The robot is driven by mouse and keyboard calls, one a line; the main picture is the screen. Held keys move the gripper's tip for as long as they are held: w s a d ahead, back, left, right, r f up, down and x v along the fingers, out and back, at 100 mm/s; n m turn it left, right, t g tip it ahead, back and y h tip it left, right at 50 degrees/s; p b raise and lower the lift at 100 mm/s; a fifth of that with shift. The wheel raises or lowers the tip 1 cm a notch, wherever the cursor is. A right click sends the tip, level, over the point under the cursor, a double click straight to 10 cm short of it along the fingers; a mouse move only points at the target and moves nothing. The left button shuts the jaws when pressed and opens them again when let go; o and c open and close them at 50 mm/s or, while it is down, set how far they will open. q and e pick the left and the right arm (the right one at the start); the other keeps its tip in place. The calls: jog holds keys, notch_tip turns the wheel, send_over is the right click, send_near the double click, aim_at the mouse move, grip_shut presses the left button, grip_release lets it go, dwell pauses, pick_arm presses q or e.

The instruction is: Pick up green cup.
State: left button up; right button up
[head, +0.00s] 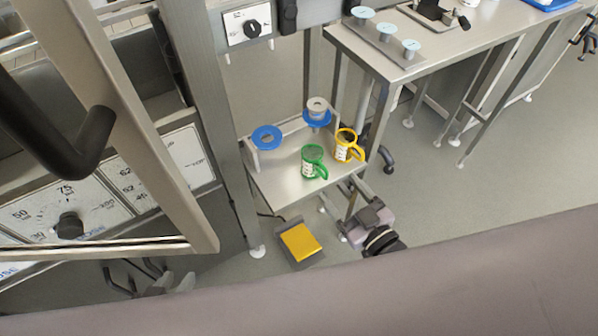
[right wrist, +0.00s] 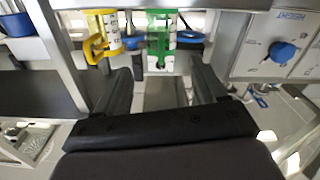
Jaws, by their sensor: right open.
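The green cup (head: 312,160) stands upright on a small steel table, its handle toward the lower right. In the right wrist view the green cup (right wrist: 161,40) shows at the top, beyond my fingers and roughly in line with the gap between them. My right gripper (right wrist: 163,88) is open and empty, apart from the cup. In the head view my right arm is low beside the table's front right. What looks like my left gripper (head: 138,277) is at the lower left, partly hidden; its jaw opening is unclear.
A yellow cup (head: 346,147) stands right of the green one, close by. Blue discs (head: 267,138) sit at the table's back. A yellow pedal (head: 300,241) is on the floor in front. A steel post (head: 205,100) rises at the left. A bigger table (head: 440,70) stands at upper right.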

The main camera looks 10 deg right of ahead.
aim_at(327, 174)
jog(key=shift+r+x, duration=0.2)
jog(key=shift+x, duration=1.6)
jog(key=shift+r+x, duration=0.2)
jog(key=shift+x, duration=1.6)
jog(key=shift+s+a, duration=0.1)
grip_shut()
